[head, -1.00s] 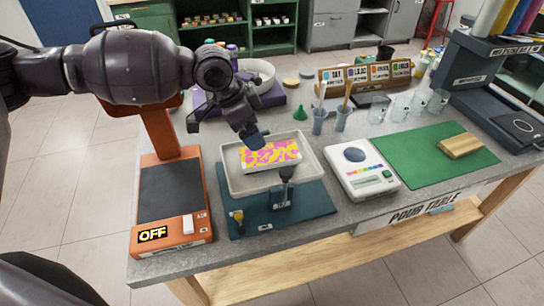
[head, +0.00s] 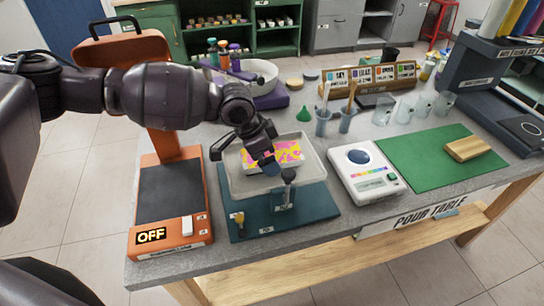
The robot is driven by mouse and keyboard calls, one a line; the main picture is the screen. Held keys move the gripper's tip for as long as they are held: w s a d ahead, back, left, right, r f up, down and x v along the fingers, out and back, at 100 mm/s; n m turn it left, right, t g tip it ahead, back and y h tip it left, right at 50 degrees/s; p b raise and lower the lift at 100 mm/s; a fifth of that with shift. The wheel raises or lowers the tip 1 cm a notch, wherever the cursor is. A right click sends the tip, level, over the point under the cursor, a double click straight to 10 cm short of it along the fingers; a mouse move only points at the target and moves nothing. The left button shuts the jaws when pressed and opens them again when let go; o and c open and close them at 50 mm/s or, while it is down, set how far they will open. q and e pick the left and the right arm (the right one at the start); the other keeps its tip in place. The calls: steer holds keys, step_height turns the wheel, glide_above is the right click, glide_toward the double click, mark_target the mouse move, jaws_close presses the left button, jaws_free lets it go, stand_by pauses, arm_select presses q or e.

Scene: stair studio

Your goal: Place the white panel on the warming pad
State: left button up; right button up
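The white panel (head: 288,155), its top covered in pink and yellow paint, sits in the pale tray (head: 309,178) on a teal base. The warming pad (head: 171,188) is the orange unit with a dark flat plate at the table's left end; its display reads OFF. My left gripper (head: 243,158) is open, its fingers spread. One finger is over the tray's left rim and the blue-tipped one is in front of the panel, hiding part of it. I cannot tell whether that finger touches the panel. My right gripper is out of view.
The warming pad's orange upright and raised top (head: 125,48) stand behind its plate, near my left arm. A white scale (head: 365,172) is right of the tray, then a green mat (head: 425,160) with a wooden block (head: 467,149).

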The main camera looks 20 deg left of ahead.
arm_select(q)
steer(key=shift+c, duration=0.3)
steer(key=c, duration=1)
steer(key=shift+o, duration=0.2)
steer(key=shift+r, duration=0.15)
step_height(320, 180, up, 20)
steer(key=a+n+t+y+p, duration=0.2)
steer(key=n, duration=0.4)
steer(key=s+f+n, duration=0.2)
steer(key=s+f, duration=0.1)
steer(key=f, duration=0.2)
steer(key=s+f+n+y, duration=0.1)
steer(key=s+f, duration=0.2)
steer(key=f, duration=0.2)
steer(key=s+f+n+y, duration=0.1)
steer(key=s+f+n, duration=0.1)
steer(key=s+f, duration=0.1)
steer(key=shift+s+a+f+n, duration=0.15)
steer(key=shift+a+f, duration=0.05)
steer(key=shift+f, duration=0.25)
steer(key=shift+s+a+f+n, duration=0.1)
steer(key=shift+a+f+n, duration=0.1)
steer(key=shift+f, duration=0.25)
